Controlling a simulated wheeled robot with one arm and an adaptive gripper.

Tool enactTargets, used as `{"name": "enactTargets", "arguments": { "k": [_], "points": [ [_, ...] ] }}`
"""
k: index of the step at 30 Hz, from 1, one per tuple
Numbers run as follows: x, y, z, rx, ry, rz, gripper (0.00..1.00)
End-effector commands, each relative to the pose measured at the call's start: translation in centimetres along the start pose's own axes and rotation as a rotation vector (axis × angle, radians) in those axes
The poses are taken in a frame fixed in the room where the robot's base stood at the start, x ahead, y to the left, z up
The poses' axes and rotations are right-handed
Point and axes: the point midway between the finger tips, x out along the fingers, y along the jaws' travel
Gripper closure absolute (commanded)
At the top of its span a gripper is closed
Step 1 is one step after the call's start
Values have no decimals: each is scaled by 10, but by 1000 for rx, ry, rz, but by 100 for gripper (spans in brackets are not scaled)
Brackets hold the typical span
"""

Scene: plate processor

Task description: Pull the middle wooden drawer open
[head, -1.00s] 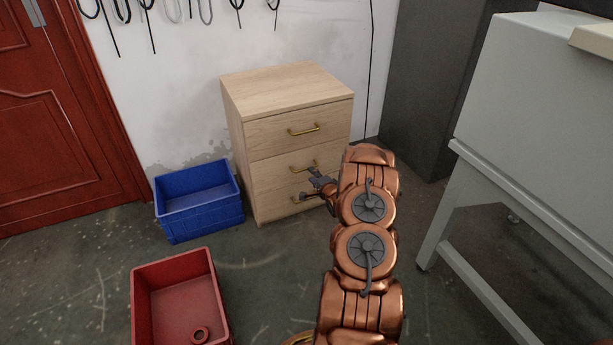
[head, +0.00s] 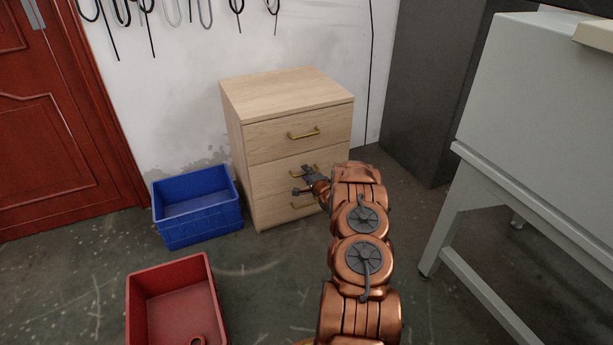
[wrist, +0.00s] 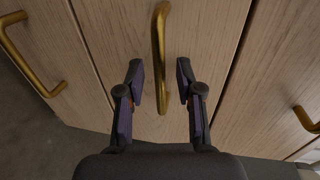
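The wooden drawer cabinet (head: 240,150) stands against the wall with three stacked drawers, each with a brass handle. The middle drawer (head: 268,177) appears shut. Its handle (head: 296,174) is partly hidden by my gripper (head: 302,181). In the wrist view the middle drawer's handle (wrist: 161,50) runs up and down the picture, and its near end lies between the two fingers of my gripper (wrist: 160,82). The fingers are open, with a gap on each side of the handle. Contact is not visible.
A blue bin (head: 200,222) stands on the floor left of the cabinet, and a red bin (head: 180,290) lies nearer. A grey-white table (head: 530,120) stands to the right. The other drawers' handles (wrist: 30,60) (wrist: 306,119) flank the middle one in the wrist view.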

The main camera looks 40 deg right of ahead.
Motion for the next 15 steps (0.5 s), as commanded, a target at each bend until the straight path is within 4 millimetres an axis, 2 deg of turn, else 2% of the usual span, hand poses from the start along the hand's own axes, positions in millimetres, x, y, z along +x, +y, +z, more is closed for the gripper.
{"name": "enactTargets", "arguments": {
  "k": [10,11,15],
  "points": [
    [3,0,1,1,-1,0,64],
    [2,0,1,1,-1,0,65],
    [2,0,1,1,-1,0,80]
  ]
}}
